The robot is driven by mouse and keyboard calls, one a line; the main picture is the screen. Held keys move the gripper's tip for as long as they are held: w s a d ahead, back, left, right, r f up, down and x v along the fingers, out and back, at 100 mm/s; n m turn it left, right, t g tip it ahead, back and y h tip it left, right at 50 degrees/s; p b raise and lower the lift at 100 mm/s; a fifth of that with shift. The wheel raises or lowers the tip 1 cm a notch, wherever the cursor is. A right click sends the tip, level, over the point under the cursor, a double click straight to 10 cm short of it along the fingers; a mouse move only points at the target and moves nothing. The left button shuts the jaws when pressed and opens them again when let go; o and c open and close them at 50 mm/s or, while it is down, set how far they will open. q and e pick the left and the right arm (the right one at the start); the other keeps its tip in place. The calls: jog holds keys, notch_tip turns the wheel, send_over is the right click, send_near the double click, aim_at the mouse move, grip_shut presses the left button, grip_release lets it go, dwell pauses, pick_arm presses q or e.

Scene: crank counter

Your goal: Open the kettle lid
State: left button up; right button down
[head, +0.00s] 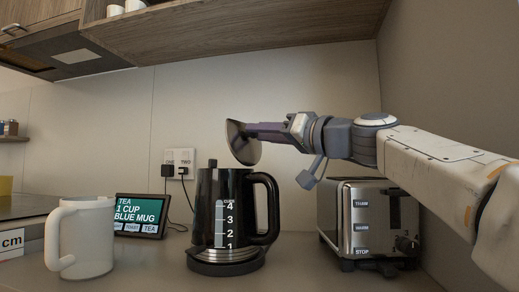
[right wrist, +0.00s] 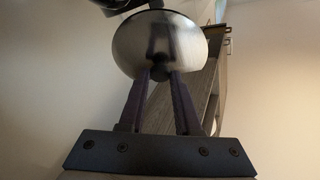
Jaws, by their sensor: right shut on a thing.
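The black kettle (head: 216,205) stands upright on its dark base, with a water gauge on its front and its handle to the right. The round metal kettle lid (head: 241,143) is off the kettle, held above its top and tipped steeply on edge. My right gripper (head: 252,131) comes in from the right and is shut on the lid. In the right wrist view the lid (right wrist: 150,42) sits at the tips of the two fingers (right wrist: 160,76), its small dark knob between them. The inside of the kettle is hidden. My left gripper is not in view.
A silver toaster (head: 368,220) stands right of the kettle, below my right arm. A white mug (head: 85,240) stands at the left front, with a small screen (head: 140,214) behind it. Cords run from a wall outlet (head: 180,160). A wooden cabinet (head: 240,27) hangs above.

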jog(key=shift+d, duration=0.1)
dwell(0.5)
jog(key=c, duration=0.6)
grip_release()
jog(key=shift+s, duration=0.1)
jog(key=b+v, duration=0.2)
jog(key=v, duration=0.8)
jog(key=shift+f, duration=0.2)
jog(key=shift+d, duration=0.1)
